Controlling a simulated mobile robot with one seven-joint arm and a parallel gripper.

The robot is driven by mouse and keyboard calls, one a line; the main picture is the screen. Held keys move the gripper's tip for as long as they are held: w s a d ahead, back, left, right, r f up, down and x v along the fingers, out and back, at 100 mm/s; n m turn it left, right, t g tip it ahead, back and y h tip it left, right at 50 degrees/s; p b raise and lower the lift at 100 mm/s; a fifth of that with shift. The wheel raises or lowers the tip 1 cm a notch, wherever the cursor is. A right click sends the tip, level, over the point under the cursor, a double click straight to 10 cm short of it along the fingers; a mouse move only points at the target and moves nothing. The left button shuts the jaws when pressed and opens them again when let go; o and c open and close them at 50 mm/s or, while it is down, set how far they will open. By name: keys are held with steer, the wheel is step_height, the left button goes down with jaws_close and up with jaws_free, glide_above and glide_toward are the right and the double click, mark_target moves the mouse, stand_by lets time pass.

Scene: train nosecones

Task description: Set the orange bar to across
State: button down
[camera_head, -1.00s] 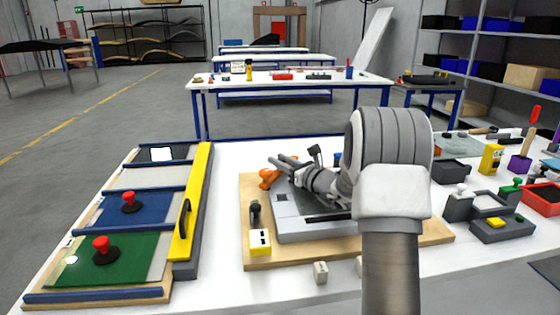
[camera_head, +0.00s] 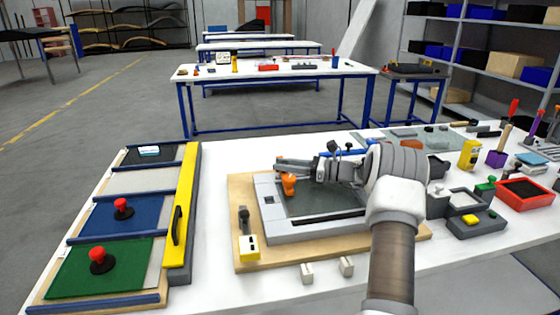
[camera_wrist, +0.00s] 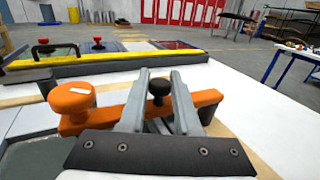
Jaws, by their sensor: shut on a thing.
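The orange bar (camera_wrist: 115,110) crosses the wrist view behind my fingers, from a large round orange end at the left to a narrow end at the right. A black knob (camera_wrist: 159,87) shows at the bar between my fingertips. My gripper (camera_wrist: 160,92) is shut on that knob, one finger on each side. In the head view the orange bar (camera_head: 289,184) shows mainly as its round end, near the far left part of a grey framed panel (camera_head: 262,215). My gripper (camera_head: 283,168) and arm hide most of the rest.
Small bins and tools lie to the right. Two pale blocks sit in front.

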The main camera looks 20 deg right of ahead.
steer(key=shift+d+n+g+y, duration=0.3)
steer(key=shift+n+g, duration=0.1)
steer(key=shift+g, duration=0.1)
steer(key=c, duration=0.6)
jaws_free()
steer(key=shift+s+d, duration=0.1)
steer(key=p+v, duration=0.2)
steer(key=v, duration=0.9)
steer(key=shift+s+d, duration=0.25)
steer(key=shift+d, duration=0.1)
